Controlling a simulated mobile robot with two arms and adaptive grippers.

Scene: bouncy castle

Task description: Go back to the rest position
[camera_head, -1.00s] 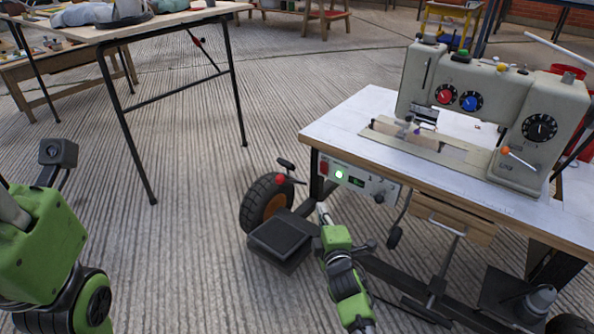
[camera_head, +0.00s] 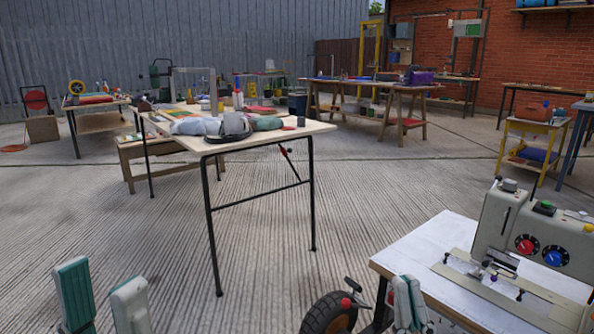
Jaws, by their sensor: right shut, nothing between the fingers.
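My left gripper (camera_head: 100,276) is at the lower left edge of the head view. Its two pale grey-green fingers point up and stand apart, with nothing between them. My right gripper (camera_head: 408,283) is at the bottom, right of the middle, with its fingers up and together, empty. It shows in front of the near corner of the white sewing machine table (camera_head: 425,247); I cannot tell the gap between them. Both arms below the grippers are out of view.
A grey sewing machine (camera_head: 545,235) stands on that table at the right, with a black wheel (camera_head: 328,316) by its leg. A folding table (camera_head: 285,134) with cloth bundles (camera_head: 196,126) stands ahead. Bare concrete (camera_head: 400,185) lies between them. More workbenches (camera_head: 372,85) stand farther back.

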